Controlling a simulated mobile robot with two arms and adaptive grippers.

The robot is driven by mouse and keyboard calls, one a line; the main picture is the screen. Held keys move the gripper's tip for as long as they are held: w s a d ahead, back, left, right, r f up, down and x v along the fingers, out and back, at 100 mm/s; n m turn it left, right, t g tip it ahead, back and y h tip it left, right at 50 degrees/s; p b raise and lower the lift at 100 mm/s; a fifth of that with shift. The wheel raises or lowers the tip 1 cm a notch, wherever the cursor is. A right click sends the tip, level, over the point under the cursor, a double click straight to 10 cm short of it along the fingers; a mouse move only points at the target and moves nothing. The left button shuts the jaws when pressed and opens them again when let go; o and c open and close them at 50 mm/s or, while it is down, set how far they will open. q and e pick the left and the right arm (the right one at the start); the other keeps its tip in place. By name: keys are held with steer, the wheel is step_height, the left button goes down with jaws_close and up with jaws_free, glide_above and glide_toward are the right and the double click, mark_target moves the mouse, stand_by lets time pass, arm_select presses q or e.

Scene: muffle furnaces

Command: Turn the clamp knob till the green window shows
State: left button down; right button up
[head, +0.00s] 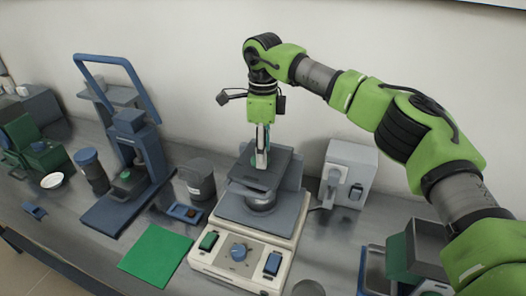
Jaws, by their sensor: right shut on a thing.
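A machine with a pale base (203,260) and a dark grey upper plate (277,175) stands in the middle of the bench. My right gripper (261,158) points straight down onto the top of this plate. It is shut on a small part there, which looks like the clamp knob; the fingers hide most of it. A small patch of green shows at the fingertips, and I cannot tell whether it is a window or part of the knob. My left gripper is not in view.
A blue hand press (152,150) with a tall handle stands at left, near a dark grey canister (197,178). A green mat (156,254) lies in front. A white box (349,168) is right of the machine, and a grey bin (430,246) is at lower right.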

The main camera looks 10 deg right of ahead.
steer(key=m+b, duration=0.1)
steer(key=m, duration=0.4)
steer(key=shift+s+a+m, duration=0.1)
steer(key=shift+s+m, duration=0.05)
steer(key=shift+m, duration=0.15)
steer(key=m+b, duration=0.1)
steer(key=m, duration=0.4)
steer(key=shift+a, duration=0.1)
steer(key=m+b, duration=0.1)
steer(key=m, duration=0.4)
steer(key=shift+a+m, duration=0.15)
steer(key=shift+m, duration=0.25)
steer(key=m+b, duration=0.1)
steer(key=m, duration=0.4)
steer(key=shift+a+m, duration=0.15)
steer(key=shift+m, duration=0.15)
steer(key=shift+b, duration=0.3)
steer(key=o, duration=1.1)
